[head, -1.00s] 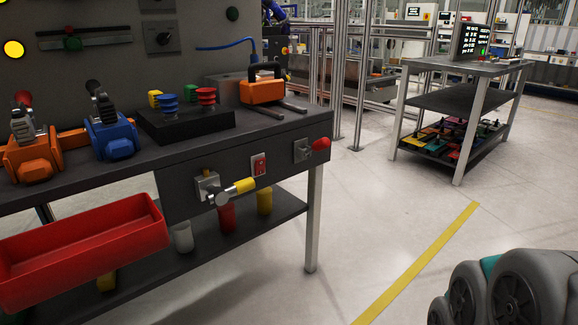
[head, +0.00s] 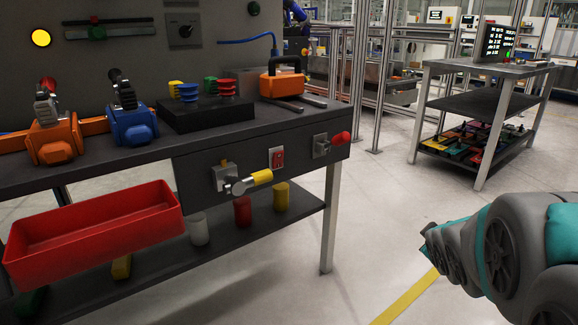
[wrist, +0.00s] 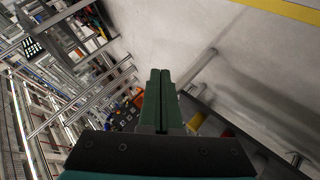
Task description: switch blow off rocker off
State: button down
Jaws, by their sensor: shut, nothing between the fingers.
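The red rocker switch (head: 276,158) sits in a light plate on the front panel of the workbench, between a yellow-handled valve (head: 250,182) and a red-knobbed lever (head: 334,144). Which way the rocker is tipped is too small to tell. My gripper (wrist: 160,76) shows in the wrist view with its two green fingers together and nothing between them. In the head view my arm is at the lower right, well apart from the rocker. I cannot make out the rocker in the wrist view.
A red bin (head: 95,228) hangs on the bench front at left. Orange and blue clamps (head: 132,125), a black block with coloured buttons and an orange case (head: 282,86) stand on top. A second table (head: 490,70) is at the back right. Floor between is clear.

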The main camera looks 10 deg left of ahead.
aim_at(280, 156)
jog(key=w+a+r+n+t+y+b, duration=0.1)
jog(key=w+a+r+n+t+y, duration=0.15)
jog(key=w+a+n, duration=0.2)
jog(key=w+a+r+n+t+y+b, duration=0.1)
jog(key=w+a+n+t+y, duration=0.1)
jog(key=w+a+n+y, duration=0.3)
jog(key=a+r+n+g+y+b, duration=0.1)
jog(key=a+n+y, duration=0.8)
jog(key=a, duration=0.8)
jog(key=shift+s+r+g+b, duration=0.3)
jog(key=shift+r+g, duration=0.05)
jog(key=shift+a, duration=0.15)
jog(key=x, duration=1.4)
